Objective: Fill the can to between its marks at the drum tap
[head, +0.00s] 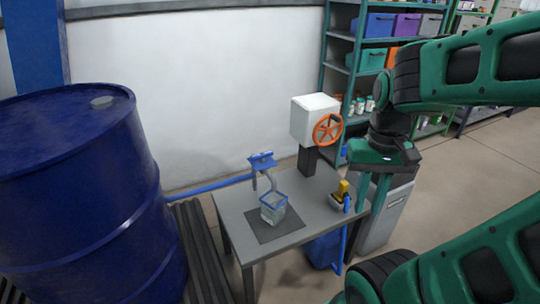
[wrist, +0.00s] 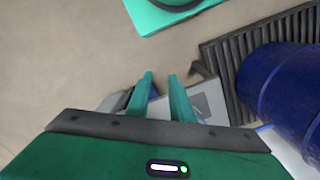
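The clear can (head: 273,214) with a blue rim stands upright on a dark mat (head: 262,235) on the grey table. The tap, with a blue top (head: 262,160) and a grey curved spout, is just above and behind it. A blue pipe (head: 215,185) runs left toward the blue drum (head: 85,200). The can's marks and any liquid level are too small to tell. My gripper (head: 371,206) points down at the table's right side, apart from the can and tap. In the wrist view its two teal fingers (wrist: 160,76) are apart, with nothing between them.
A yellow-topped item (head: 341,190) sits at the table's right edge, near my gripper. Dark slats (head: 200,250) lie between drum and table. Shelves (head: 365,60) stand behind.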

